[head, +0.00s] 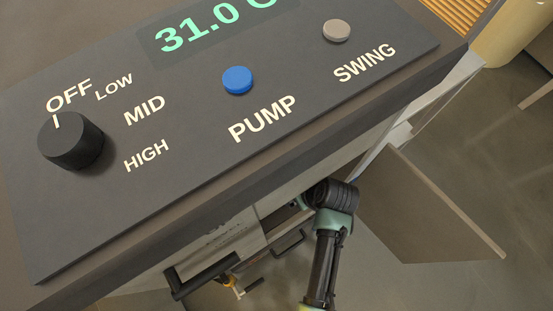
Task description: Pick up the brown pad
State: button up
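I cannot make out a brown pad for certain in the head view. A flat brown-grey panel (425,210) stands out at the right, below the console; it looks more like an open door or board than a pad, but I cannot tell. My arm (325,250) rises from the bottom edge, and its dark joint (335,195) is beside the console's front edge. Beyond that joint the arm passes out of sight to the left, under the console. My gripper is not seen, so whether it holds anything is hidden.
A dark console (200,170) fills the upper left, with a black knob (70,140) at OFF, a blue PUMP button (238,80), a grey SWING button (337,30) and a display (215,25) reading 31.0. Black handle-like bars (205,275) show below. Bare floor lies right.

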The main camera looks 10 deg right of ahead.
grip_shut()
dwell(0.5)
jog(key=shift+r, duration=0.15)
